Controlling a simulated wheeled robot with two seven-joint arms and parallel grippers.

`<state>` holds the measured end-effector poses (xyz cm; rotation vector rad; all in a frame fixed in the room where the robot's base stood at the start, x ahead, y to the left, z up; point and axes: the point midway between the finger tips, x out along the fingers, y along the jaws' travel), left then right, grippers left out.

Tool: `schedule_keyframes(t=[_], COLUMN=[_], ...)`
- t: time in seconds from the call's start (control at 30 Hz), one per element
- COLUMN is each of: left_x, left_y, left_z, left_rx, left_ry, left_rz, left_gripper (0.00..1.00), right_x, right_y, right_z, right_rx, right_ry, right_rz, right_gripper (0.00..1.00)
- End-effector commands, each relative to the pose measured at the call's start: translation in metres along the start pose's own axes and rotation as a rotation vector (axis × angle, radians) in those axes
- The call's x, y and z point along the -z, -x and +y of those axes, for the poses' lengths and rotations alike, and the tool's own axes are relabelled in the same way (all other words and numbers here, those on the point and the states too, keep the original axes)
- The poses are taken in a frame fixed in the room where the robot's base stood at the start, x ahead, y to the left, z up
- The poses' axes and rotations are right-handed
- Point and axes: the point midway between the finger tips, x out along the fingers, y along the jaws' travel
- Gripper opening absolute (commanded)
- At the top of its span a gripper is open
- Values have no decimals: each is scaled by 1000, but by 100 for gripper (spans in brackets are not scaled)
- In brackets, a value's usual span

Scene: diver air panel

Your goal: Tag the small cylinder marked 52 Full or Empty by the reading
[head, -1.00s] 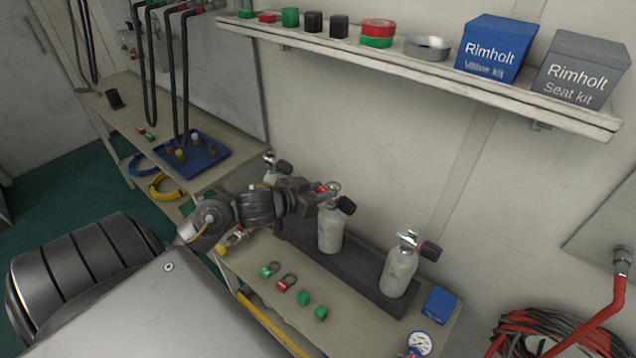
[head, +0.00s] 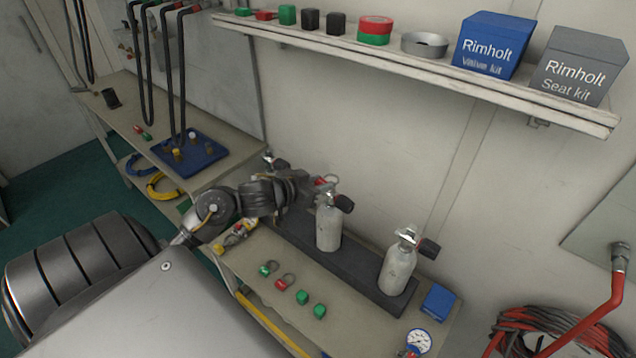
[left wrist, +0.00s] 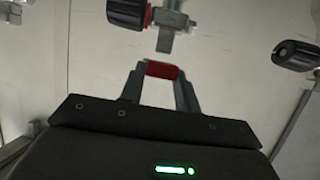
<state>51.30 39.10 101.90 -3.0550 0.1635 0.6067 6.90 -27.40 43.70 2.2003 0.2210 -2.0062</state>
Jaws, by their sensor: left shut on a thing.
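Three small pale cylinders with black valve knobs stand in a row on a dark rack (head: 362,277): the middle one (head: 329,228), the right one (head: 398,272), and a left one mostly hidden by my left arm, its valve (head: 272,160) showing. I cannot read any number. My left gripper (head: 316,182) is shut on a red tag (left wrist: 162,70), beside and slightly behind the middle cylinder's valve. In the left wrist view the tag sits between the fingertips, with a metal valve part (left wrist: 168,30) just beyond, apart from it. My right gripper is not in view.
On the bench (head: 250,290) lie a green ringed tag (head: 267,268), a red ringed tag (head: 282,284) and two green pieces (head: 303,297). A gauge (head: 418,340) and a blue box (head: 438,301) are at the right end. A shelf (head: 420,75) runs above.

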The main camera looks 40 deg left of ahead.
Motion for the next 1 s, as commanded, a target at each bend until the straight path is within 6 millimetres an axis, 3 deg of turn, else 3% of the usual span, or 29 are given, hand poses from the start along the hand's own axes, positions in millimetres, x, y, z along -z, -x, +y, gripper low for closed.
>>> schedule_keyframes(t=[0.6, 1.0], left_x=[-16, -16], left_y=[-6, -6], left_z=[0, 0], left_rx=[0, 0], left_ry=[1, 1], left_rz=[0, 0], left_gripper=[10, 10], right_x=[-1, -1], right_y=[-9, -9], right_z=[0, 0], right_rx=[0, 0], right_ry=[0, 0], right_rz=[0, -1], right_gripper=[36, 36])
